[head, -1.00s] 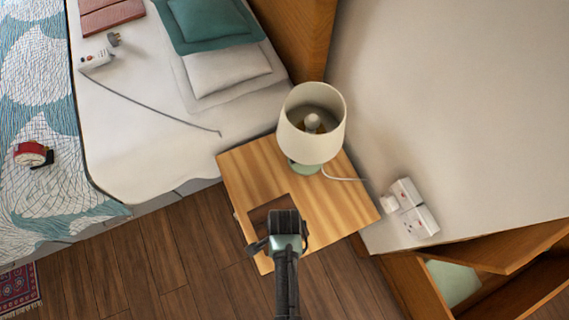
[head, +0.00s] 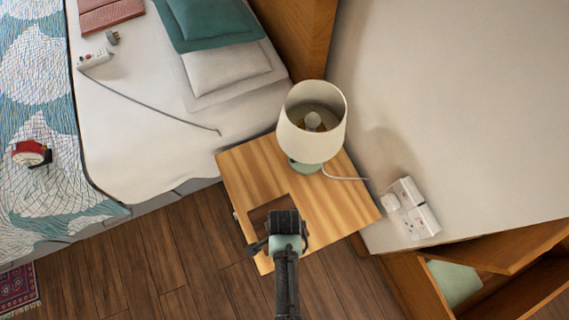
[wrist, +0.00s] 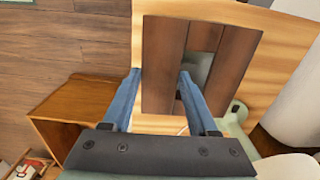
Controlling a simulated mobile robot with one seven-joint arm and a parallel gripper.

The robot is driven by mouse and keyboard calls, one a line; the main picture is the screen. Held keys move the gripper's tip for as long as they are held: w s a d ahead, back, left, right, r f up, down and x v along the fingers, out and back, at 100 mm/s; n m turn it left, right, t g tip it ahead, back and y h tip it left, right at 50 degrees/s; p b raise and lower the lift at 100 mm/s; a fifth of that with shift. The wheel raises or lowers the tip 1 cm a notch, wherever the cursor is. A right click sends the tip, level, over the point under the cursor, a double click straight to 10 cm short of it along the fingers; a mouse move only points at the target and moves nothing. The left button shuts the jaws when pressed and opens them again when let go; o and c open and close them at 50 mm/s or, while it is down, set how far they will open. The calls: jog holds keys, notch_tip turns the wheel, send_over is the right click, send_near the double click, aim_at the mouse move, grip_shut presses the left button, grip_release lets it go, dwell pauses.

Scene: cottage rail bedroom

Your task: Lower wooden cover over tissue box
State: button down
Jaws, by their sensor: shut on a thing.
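The wooden cover (wrist: 161,64) is dark brown, with lighter and darker strips and an opening in its top. In the head view the cover (head: 266,208) shows beside my gripper (head: 285,222), over the near side of the bedside table. My gripper (wrist: 159,78) is shut on the cover, one blue finger at its left edge and the other at the opening. A grey-green patch shows through the opening; I cannot tell if it is the tissue box. No tissue box is clearly visible. The height of the cover above the table is unclear.
The light wooden bedside table (head: 335,205) bears a cream-shaded lamp (head: 312,135) with a green base and white cord. A bed (head: 140,130) stands to the left and wall sockets (head: 412,208) are at the right. Bare tabletop lies right of my gripper.

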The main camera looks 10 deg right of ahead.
jog(key=shift+f+b, duration=0.8)
jog(key=shift+f, duration=0.25)
jog(key=shift+c, duration=0.5)
grip_release()
notch_tip(320, 180, up, 13)
jog(key=p, duration=0.1)
dwell(0.7)
